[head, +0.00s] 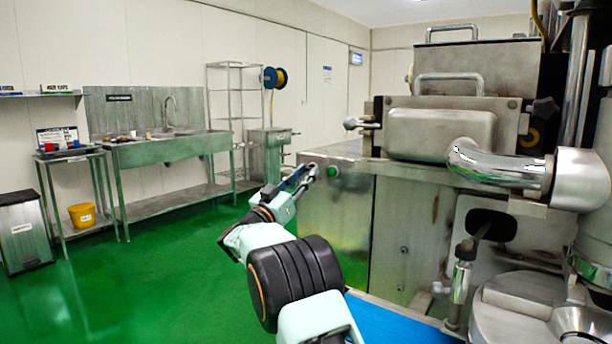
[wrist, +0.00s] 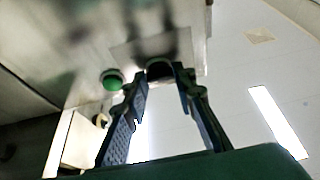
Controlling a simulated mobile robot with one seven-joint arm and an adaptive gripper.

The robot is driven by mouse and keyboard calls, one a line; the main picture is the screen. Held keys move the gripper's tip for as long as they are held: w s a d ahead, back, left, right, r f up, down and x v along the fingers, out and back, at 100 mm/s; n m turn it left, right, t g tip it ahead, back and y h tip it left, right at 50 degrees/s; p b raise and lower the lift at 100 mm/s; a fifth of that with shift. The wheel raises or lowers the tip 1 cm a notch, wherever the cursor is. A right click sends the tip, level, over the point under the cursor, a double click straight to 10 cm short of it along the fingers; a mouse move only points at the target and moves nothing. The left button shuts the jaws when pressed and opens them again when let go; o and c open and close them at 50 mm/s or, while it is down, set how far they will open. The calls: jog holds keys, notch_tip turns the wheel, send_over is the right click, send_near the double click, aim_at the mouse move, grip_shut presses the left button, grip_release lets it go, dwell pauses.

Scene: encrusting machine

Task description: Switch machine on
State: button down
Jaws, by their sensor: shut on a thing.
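The encrusting machine (head: 335,218) is a large steel body at the right in the head view. On its front left panel are a green button (head: 333,171) and, to its left, a dark knob, partly hidden by my fingers there. My gripper (head: 307,174) reaches up to this panel. In the wrist view, my gripper (wrist: 161,76) has its two blue-grey fingers on either side of the dark round knob (wrist: 159,67) and is shut on it. The green button (wrist: 112,79) is left of the fingers, apart from them. The knob's markings cannot be read.
A steel sink table (head: 165,150) and a side table (head: 70,155) stand along the left wall. A yellow bucket (head: 82,215) and a grey bin (head: 24,235) are near them. The green floor between is clear. A chrome pipe (head: 500,165) juts out at the machine's right.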

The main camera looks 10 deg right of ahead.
jog(key=m+g+h+p, duration=0.1)
jog(key=m, duration=0.3)
jog(key=m+g+h+p, duration=0.1)
jog(key=m+g+p, duration=0.1)
jog(key=m, duration=0.2)
jog(key=shift+w+a+r+g, duration=0.15)
jog(key=shift+g, duration=0.15)
jog(key=m+g+p, duration=0.2)
jog(key=m+p, duration=0.1)
jog(key=m, duration=0.1)
jog(key=shift+r+h, duration=0.1)
jog(key=shift+h, duration=0.2)
jog(key=shift+w+a+m+g+p, duration=0.1)
jog(key=shift+m+g+p, duration=0.4)
jog(key=shift+m+p, duration=0.5)
jog(key=c, duration=1.6)
grip_release()
